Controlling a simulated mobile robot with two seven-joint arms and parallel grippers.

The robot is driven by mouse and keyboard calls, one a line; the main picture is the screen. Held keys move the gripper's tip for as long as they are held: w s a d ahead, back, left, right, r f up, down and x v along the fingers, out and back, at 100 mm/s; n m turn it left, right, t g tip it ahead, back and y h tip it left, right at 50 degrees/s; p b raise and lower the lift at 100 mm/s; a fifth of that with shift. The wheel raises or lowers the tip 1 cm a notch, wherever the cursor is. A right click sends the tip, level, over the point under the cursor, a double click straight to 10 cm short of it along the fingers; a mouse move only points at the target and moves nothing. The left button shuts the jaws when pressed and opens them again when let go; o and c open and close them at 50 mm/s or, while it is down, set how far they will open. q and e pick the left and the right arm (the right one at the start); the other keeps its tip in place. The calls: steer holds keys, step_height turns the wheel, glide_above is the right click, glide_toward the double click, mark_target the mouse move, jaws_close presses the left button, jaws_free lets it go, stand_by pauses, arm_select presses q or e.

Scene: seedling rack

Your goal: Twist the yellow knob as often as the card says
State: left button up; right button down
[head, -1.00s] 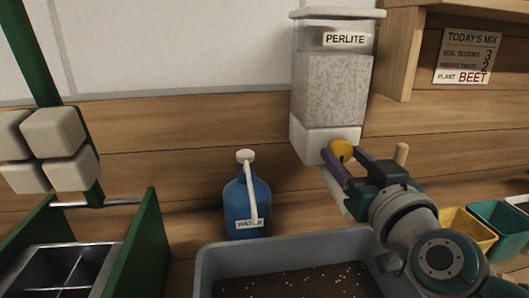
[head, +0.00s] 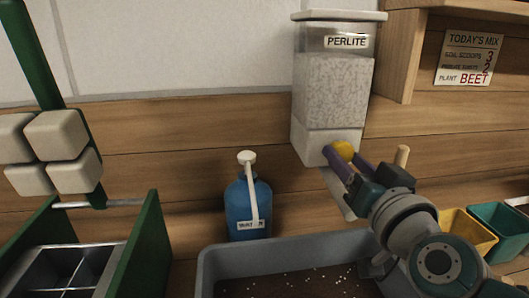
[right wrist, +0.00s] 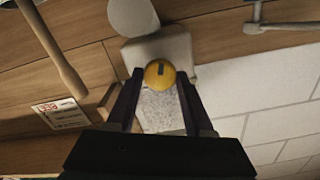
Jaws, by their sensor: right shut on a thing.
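The yellow knob (head: 344,150) is on the front of the white base of the perlite dispenser (head: 333,90). My right gripper (head: 343,162) is shut on the knob. In the right wrist view the knob (right wrist: 160,74), with a dark mark on its face, sits between the two fingertips (right wrist: 160,82). My left gripper is not in view.
A tray of dark soil with white specks (head: 285,254) lies below the dispenser. A blue water bottle (head: 240,205) stands behind it. Yellow (head: 468,232) and green (head: 497,226) bins are at right. A green rack with a metal tray (head: 60,270) is at left.

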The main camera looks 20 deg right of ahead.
steer(key=m, duration=0.3)
steer(key=shift+m, duration=0.4)
steer(key=m, duration=0.3)
steer(key=shift+m, duration=0.3)
steer(key=m, duration=0.6)
steer(key=shift+m, duration=0.3)
steer(key=shift+c, duration=1.4)
jaws_free()
steer(key=v, duration=1)
steer(key=shift+b, duration=0.4)
